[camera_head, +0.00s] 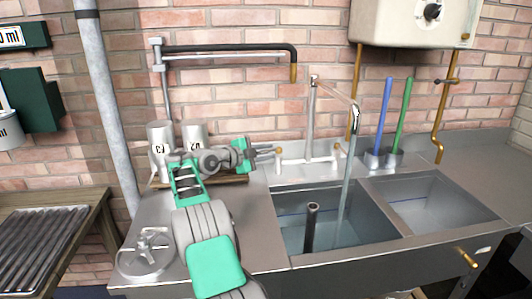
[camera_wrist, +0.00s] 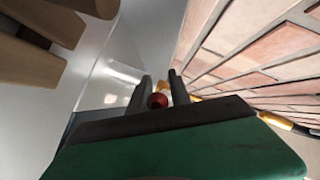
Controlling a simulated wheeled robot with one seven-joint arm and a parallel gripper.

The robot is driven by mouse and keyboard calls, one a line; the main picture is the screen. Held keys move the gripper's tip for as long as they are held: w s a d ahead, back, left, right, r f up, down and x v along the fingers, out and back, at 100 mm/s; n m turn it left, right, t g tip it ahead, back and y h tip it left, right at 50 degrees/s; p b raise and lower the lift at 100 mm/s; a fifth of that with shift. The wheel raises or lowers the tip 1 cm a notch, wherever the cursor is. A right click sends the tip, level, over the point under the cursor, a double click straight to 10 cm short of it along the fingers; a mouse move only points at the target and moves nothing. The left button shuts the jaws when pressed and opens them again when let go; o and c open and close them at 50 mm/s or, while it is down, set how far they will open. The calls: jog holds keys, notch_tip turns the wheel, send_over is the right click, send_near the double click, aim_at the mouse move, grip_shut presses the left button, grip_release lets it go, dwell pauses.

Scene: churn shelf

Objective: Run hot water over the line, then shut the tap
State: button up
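The sink tap (camera_head: 312,110) stands at the back of the sink, its spout curving right. A stream of water (camera_head: 346,180) runs from the spout into the left basin (camera_head: 290,210). A small gap seems to show beside the knob; firm contact cannot be told. Which thing is the line is unclear.
A dark swing pipe (camera_head: 230,48) with a brass end hangs on the wall. White canisters (camera_head: 160,142) stand behind my arm. An upright tube (camera_head: 311,225) stands in the left basin. Blue and green handles (camera_head: 384,115) rise from holders at right. The right basin (camera_head: 430,205) looks clear.

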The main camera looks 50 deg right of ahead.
jog(key=shift+o, duration=0.4)
jog(key=shift+w+a+f, duration=0.1)
jog(key=shift+w, duration=0.1)
jog(key=shift+r, duration=0.35)
jog(key=s+a+r+b, duration=0.1)
jog(key=s+a+r, duration=0.8)
jog(key=r, duration=0.3)
jog(key=shift+b+v, duration=0.3)
jog(key=shift+v, duration=0.6)
jog(key=shift+s, duration=0.25)
